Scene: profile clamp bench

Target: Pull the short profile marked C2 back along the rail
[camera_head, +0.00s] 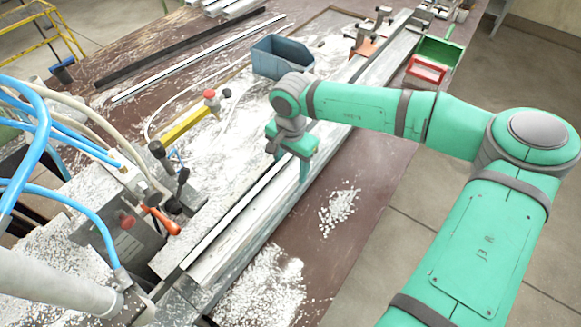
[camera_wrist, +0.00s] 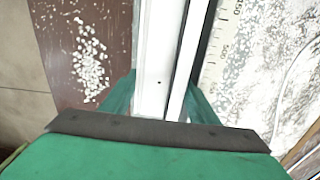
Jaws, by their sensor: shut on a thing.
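A long pale profile (camera_head: 232,238) lies along the rail on the bench, running from the lower left toward my gripper. It also shows in the wrist view (camera_wrist: 158,60) as a white strip with a dark slot line beside it. My gripper (camera_head: 292,170) is lowered over the rail. In the wrist view its green fingers (camera_wrist: 160,103) stand on both sides of the strip and are shut on it. I cannot read a C2 mark in either view, so I cannot tell which profile this is. The fingertips are partly hidden by the gripper's body.
A clamp machine with hoses and an orange-red handle (camera_head: 160,218) stands at the left end of the rail. A blue bin (camera_head: 282,58) is behind the rail. A red box (camera_head: 426,69) and a green bin (camera_head: 440,50) are at the far right. White chips (camera_head: 340,208) lie in front.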

